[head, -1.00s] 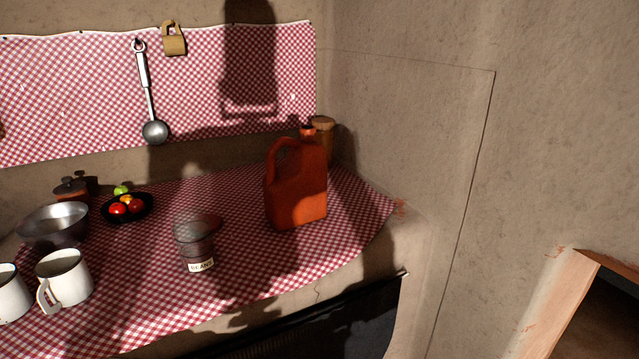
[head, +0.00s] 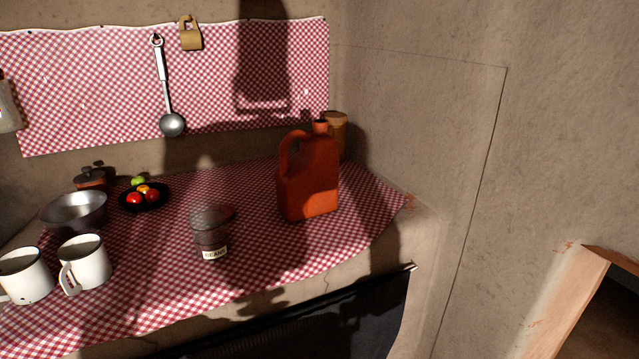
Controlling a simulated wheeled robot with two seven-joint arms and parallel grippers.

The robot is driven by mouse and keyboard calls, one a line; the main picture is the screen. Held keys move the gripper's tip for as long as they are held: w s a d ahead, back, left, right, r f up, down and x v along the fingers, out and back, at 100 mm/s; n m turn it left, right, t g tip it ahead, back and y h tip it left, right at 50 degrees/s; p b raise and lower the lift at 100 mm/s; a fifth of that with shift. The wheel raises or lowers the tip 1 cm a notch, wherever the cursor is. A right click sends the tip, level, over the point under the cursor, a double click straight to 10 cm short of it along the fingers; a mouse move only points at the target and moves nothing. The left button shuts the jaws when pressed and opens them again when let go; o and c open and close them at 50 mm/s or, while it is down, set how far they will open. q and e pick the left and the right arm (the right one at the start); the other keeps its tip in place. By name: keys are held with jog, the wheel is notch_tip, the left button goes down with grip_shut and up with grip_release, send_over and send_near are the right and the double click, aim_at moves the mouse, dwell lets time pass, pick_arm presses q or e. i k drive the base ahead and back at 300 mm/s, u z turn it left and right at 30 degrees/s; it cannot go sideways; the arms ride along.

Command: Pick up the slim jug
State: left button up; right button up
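An orange-red jug (head: 311,180) with a side handle and a cap stands upright on the checked cloth (head: 270,245), toward the right end of the counter. It is the only jug I can make out in the head view. Neither of my grippers is in view, and nothing touches the jug.
A glass jar labelled beans (head: 209,235) stands left of the jug. Two white mugs (head: 86,264), a metal bowl (head: 75,212), a dark fruit dish (head: 143,203) and a lidded pot (head: 90,179) are farther left. A wooden-topped container (head: 334,128) stands close behind the jug.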

aim_at(306, 184)
jog(key=z, duration=0.5)
jog(key=k, duration=1.2)
jog(key=u, duration=0.35)
jog(key=i, duration=1.55)
jog(key=z, duration=0.55)
